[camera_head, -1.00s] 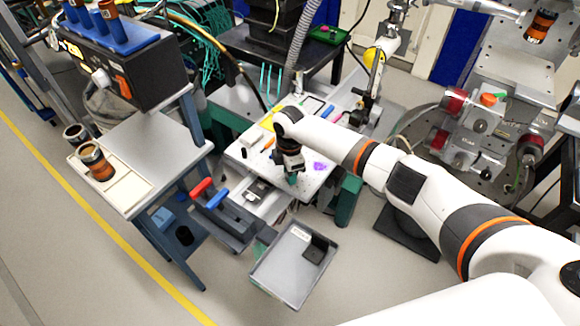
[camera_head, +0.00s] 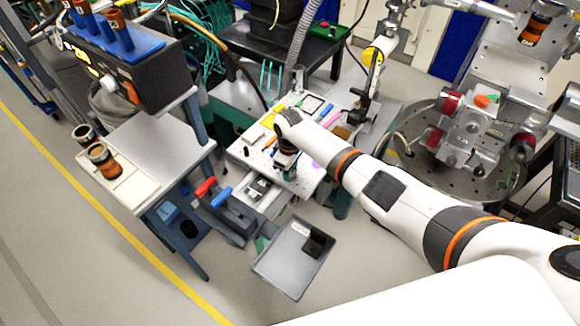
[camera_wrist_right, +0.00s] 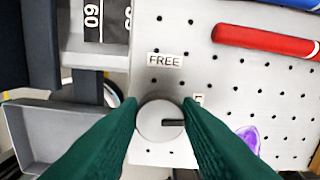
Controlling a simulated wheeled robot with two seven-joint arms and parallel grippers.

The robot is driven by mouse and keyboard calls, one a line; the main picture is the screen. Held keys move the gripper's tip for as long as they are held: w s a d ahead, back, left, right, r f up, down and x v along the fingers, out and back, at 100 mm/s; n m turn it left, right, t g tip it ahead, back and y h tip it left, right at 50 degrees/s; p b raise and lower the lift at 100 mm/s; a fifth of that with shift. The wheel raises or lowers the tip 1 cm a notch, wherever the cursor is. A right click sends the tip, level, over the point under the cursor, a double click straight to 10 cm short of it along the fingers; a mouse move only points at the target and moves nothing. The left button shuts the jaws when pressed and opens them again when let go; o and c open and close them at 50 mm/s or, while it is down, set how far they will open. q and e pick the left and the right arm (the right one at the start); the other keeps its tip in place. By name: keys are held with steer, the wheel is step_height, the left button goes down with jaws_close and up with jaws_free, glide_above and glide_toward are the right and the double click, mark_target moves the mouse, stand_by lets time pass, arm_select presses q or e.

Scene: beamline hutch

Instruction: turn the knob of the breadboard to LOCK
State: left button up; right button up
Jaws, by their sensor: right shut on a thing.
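The breadboard (camera_head: 254,152) is a pale plate with rows of holes. It also shows in the right wrist view (camera_wrist_right: 272,75). Its round silver knob (camera_wrist_right: 155,118) has a dark pointer mark that points right in the wrist view. A FREE label (camera_wrist_right: 165,60) is above the knob. A second label (camera_wrist_right: 199,99) at its upper right is mostly hidden by a finger, so its word cannot be read. My right gripper (camera_head: 288,173) is at the board's near part, its green fingers shut on the knob's sides. The knob is hidden in the head view. My left gripper is not in view.
A red marker (camera_wrist_right: 265,42) and a purple patch (camera_wrist_right: 248,138) are on the board. A grey tray (camera_head: 280,278) is in front of it. A side table (camera_head: 180,130) with a cream holder stands at left. A round perforated platform (camera_head: 455,180) is at right.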

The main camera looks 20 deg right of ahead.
steer(key=shift+m, duration=0.6)
steer(key=o, duration=1)
steer(key=shift+r, duration=0.1)
step_height(320, 180, up, 12)
steer(key=shift+f, duration=0.1)
